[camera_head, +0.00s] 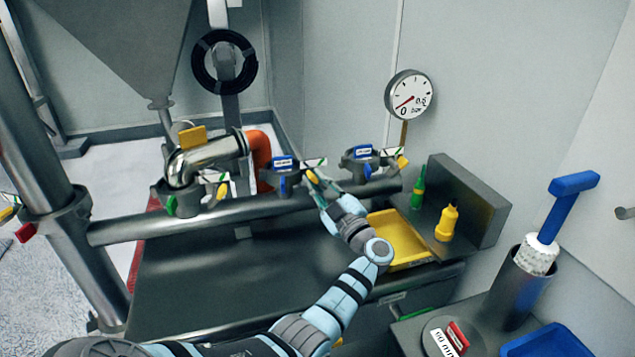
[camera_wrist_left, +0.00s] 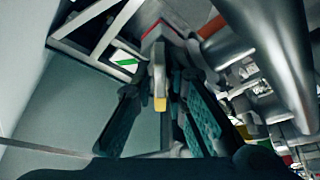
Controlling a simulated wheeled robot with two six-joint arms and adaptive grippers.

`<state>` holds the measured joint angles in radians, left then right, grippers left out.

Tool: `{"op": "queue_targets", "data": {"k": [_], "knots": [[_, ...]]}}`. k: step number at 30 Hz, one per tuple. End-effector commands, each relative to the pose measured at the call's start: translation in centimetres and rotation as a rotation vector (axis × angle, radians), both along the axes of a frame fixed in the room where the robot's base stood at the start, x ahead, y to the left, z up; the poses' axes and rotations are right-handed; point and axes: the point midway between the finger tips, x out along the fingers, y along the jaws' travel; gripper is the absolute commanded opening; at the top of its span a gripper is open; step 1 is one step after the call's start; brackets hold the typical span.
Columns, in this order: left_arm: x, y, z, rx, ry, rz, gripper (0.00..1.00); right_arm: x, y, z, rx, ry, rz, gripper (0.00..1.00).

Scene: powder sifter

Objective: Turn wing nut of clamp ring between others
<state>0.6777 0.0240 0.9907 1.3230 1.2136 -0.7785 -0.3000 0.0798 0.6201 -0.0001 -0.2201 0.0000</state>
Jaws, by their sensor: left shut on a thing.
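The middle clamp ring (camera_head: 290,180) sits on the horizontal steel pipe, between the left clamp ring (camera_head: 186,198) and the right clamp ring (camera_head: 366,166). Its wing nut (camera_head: 311,175) is at its right side, at the fingertips of my left gripper (camera_head: 319,186). In the left wrist view, the wing nut (camera_wrist_left: 159,88) with a yellow tip stands between the two dark fingers of my left gripper (camera_wrist_left: 166,102). The gripper is shut on it, and the fingers partly hide the nut. My right gripper is not in view.
Yellow wing nuts show on the left clamp (camera_head: 222,190) and right clamp (camera_head: 402,162). A yellow tray (camera_head: 405,258), yellow bottle (camera_head: 446,223) and green bottle (camera_head: 419,188) stand right of my left arm. A bent steel pipe (camera_head: 208,155) rises left of the middle clamp.

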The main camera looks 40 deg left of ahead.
Motion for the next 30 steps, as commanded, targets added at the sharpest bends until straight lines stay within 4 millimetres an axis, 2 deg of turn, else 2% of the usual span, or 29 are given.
{"op": "queue_targets", "data": {"k": [5, 6, 9, 23, 26, 30], "knots": [[0.0, 0.0, 0.0, 0.000, 0.001, 0.000, 0.00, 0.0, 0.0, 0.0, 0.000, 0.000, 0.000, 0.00], [0.0, 0.0, 0.0, 0.000, 0.001, 0.000, 0.15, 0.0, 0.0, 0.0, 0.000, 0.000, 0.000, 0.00], [0.0, 0.0, 0.0, 0.000, 0.001, 0.000, 0.28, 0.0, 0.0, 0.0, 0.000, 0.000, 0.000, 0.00], [0.0, 0.0, 0.0, 0.014, 0.021, 0.001, 0.28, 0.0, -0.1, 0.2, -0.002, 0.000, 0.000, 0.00], [-0.1, 0.1, 0.2, 0.090, 0.132, 0.001, 0.28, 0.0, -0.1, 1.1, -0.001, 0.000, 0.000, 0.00], [-0.2, 0.1, 0.6, 0.328, 0.472, 0.001, 0.28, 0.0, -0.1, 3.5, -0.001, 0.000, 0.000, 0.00]]}}
